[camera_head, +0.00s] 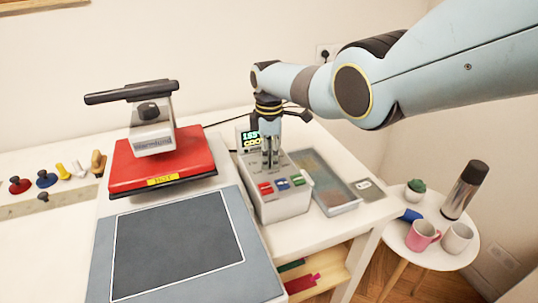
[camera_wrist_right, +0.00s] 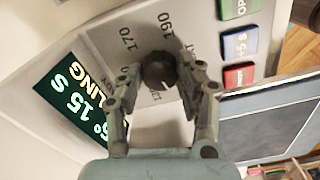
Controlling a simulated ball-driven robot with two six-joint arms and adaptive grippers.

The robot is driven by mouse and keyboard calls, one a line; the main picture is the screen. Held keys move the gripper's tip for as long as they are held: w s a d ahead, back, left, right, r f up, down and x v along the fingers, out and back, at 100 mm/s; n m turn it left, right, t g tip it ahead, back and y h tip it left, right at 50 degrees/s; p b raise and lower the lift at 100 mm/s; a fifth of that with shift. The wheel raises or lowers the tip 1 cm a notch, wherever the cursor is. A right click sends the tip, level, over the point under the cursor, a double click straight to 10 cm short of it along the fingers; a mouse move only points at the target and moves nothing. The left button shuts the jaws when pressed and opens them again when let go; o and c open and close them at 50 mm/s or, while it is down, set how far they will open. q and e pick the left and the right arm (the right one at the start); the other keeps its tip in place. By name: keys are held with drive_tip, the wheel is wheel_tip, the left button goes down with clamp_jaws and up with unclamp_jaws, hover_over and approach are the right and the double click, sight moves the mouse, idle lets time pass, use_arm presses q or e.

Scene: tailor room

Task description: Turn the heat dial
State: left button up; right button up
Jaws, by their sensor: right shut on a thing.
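The heat dial (camera_wrist_right: 158,70) is a dark round knob on a light grey control box (camera_head: 280,207). Printed numbers including 170 and 190 ring it in the wrist view. My right gripper (camera_head: 270,160) reaches down onto the box from above. In the wrist view its two fingers (camera_wrist_right: 160,84) are shut on the dial, one on each side. In the head view the fingers hide the dial. A lit display (camera_wrist_right: 75,100) beside the dial shows "15 S" and part of a word ending in "LING". My left gripper is not in view.
Red (camera_head: 265,188), blue (camera_head: 282,183) and green (camera_head: 298,180) buttons sit on the box near the fingers. A red heat press (camera_head: 190,152) stands left, behind a grey pad (camera_head: 255,255). Mugs and a flask stand on a side table.

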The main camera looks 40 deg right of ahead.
drive_tip(key=shift+n, duration=1.6)
drive_tip(key=o, duration=1.1)
drive_tip(key=shift+o, duration=0.2)
drive_tip(key=shift+r, duration=0.1)
wheel_tip(320, 180, up, 12)
